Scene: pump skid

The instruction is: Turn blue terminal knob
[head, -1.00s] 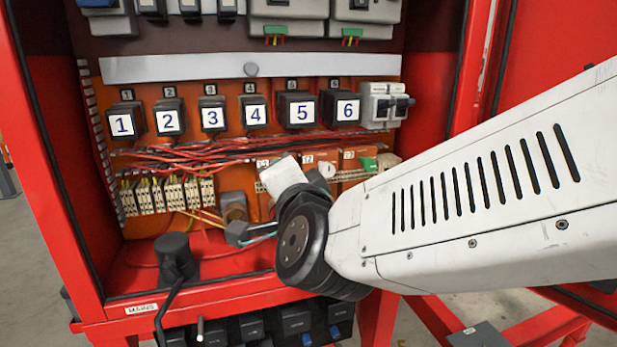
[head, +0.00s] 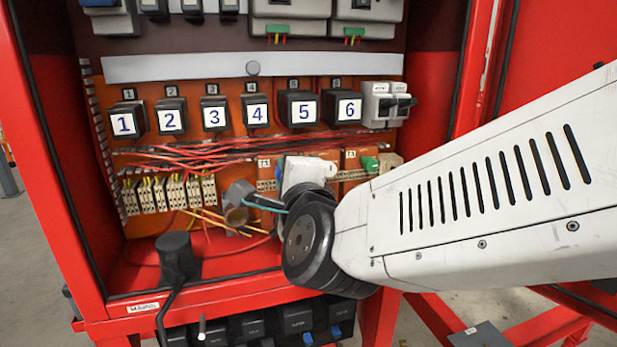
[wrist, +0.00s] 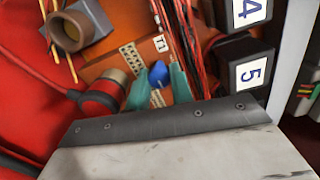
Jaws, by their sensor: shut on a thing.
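The blue terminal knob (wrist: 158,73) shows in the wrist view on an orange terminal block beside the T1 label (wrist: 161,44). My gripper (wrist: 158,84) has teal fingers, one on each side of the knob, and is shut on it. In the head view my wrist (head: 308,243) stands in front of the terminal row and hides most of the fingers and the knob.
A green knob (head: 369,163) sits on the block to the right. A round socket (head: 235,212) sticks out left of my wrist. Red wires (head: 200,152) and numbered relays (head: 302,110) lie above. The red cabinet walls frame the space.

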